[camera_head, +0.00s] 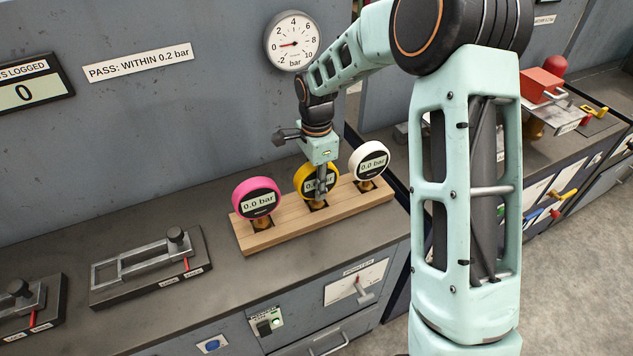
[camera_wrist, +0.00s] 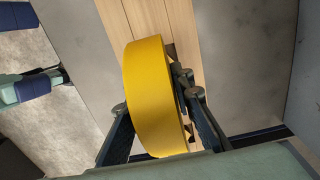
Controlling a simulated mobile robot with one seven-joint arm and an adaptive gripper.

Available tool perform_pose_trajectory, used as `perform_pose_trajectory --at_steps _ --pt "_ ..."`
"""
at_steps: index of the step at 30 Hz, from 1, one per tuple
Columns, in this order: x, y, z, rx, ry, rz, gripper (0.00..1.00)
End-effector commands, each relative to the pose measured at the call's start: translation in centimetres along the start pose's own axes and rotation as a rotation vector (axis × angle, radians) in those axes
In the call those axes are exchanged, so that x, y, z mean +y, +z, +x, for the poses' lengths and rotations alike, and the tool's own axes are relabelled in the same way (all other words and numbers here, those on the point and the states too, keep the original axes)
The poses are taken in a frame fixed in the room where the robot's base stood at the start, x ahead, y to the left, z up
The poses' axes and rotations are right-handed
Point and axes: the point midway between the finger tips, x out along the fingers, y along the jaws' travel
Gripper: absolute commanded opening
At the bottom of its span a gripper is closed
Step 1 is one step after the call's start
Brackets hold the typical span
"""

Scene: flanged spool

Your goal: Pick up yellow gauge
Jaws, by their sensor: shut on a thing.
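The yellow gauge (camera_head: 306,178) stands upright in the middle of a wooden rack, its dial reading 0.0 bar. My gripper (camera_head: 321,188) is over it from above, and its fingers hide part of the dial. In the wrist view the yellow gauge (camera_wrist: 158,97) shows as a thick yellow rim between my gripper's fingers (camera_wrist: 165,135), which are shut on it. Its lower end is hidden in the wrist view. In the head view its brass stem appears at the rack's middle slot, and I cannot tell whether it is lifted at all.
The wooden rack (camera_head: 280,232) also holds a pink gauge (camera_head: 256,198) on the left and a white gauge (camera_head: 369,160) on the right, both close to my gripper. A metal fixture (camera_head: 148,264) lies left on the grey counter. A wall dial (camera_head: 292,41) hangs behind.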

Motion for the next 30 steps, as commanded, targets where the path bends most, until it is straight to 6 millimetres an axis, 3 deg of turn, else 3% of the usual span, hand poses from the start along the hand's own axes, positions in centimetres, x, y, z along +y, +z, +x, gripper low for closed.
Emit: perform_pose_trajectory --at_steps 17,23,30 --pt "-0.1 0.0 -0.7 0.002 -0.003 0.000 0.00" --pt "-0.2 0.0 -3.1 0.002 -0.006 0.000 0.00" --pt "1.8 1.5 -6.0 0.002 -0.004 -0.001 0.00"
